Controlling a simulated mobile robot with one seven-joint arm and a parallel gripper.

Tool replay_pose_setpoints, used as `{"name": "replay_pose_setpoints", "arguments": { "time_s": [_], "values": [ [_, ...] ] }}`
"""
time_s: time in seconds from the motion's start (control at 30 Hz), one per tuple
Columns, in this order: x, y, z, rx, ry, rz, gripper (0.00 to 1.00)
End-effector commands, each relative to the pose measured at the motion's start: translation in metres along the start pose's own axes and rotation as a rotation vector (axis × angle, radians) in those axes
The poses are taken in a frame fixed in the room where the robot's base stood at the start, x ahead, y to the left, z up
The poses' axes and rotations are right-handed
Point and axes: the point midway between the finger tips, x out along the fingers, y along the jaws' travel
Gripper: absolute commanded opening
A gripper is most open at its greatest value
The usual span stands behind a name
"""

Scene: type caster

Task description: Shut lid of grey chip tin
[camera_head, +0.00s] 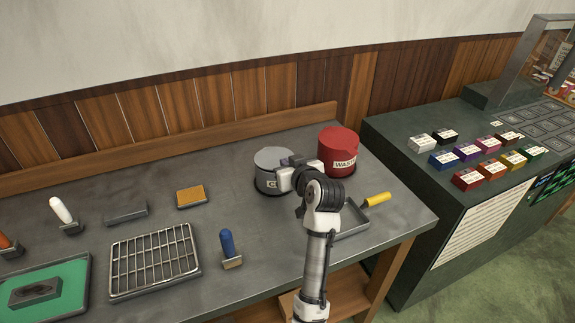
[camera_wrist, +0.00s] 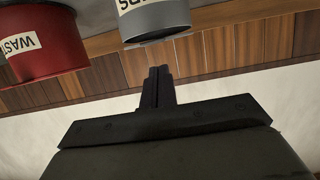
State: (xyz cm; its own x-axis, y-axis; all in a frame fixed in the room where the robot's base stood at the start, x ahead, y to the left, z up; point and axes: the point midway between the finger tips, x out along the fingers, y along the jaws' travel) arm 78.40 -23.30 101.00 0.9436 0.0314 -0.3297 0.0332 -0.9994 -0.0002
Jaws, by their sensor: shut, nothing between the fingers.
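The grey chip tin (camera_head: 264,184) stands at the back right of the bench, partly hidden by my gripper. Its top (camera_head: 271,155) shows as a flat grey disc in the head view, so the lid looks down, though I cannot tell if it is fully seated. My gripper (camera_head: 285,161) is at the tin's upper right side in the head view. The wrist view is upside down; there the tin (camera_wrist: 158,22) is just beyond my fingertips (camera_wrist: 159,70), which are together and empty. I cannot tell whether they touch the tin.
A red waste tin (camera_head: 339,143) stands close to the right, also in the wrist view (camera_wrist: 42,62). A pan (camera_head: 352,222) with a yellow handle lies below my arm. A wire rack (camera_head: 154,262), a blue-handled tool (camera_head: 227,245) and an orange block (camera_head: 190,196) are left.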

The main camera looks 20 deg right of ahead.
Motion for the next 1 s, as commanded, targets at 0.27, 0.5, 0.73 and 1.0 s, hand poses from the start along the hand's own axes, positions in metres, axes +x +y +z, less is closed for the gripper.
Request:
{"name": "replay_pose_setpoints", "arguments": {
  "time_s": [0.27,0.5,0.73,1.0],
  "values": [
    [0.004,0.000,0.018,0.001,0.001,-0.001,0.00],
    [0.005,0.000,0.019,0.000,0.002,-0.001,0.00],
    [0.007,0.000,0.025,-0.001,0.023,-0.001,0.00],
    [0.011,-0.001,0.038,-0.002,0.136,-0.003,0.00]
  ]
}}
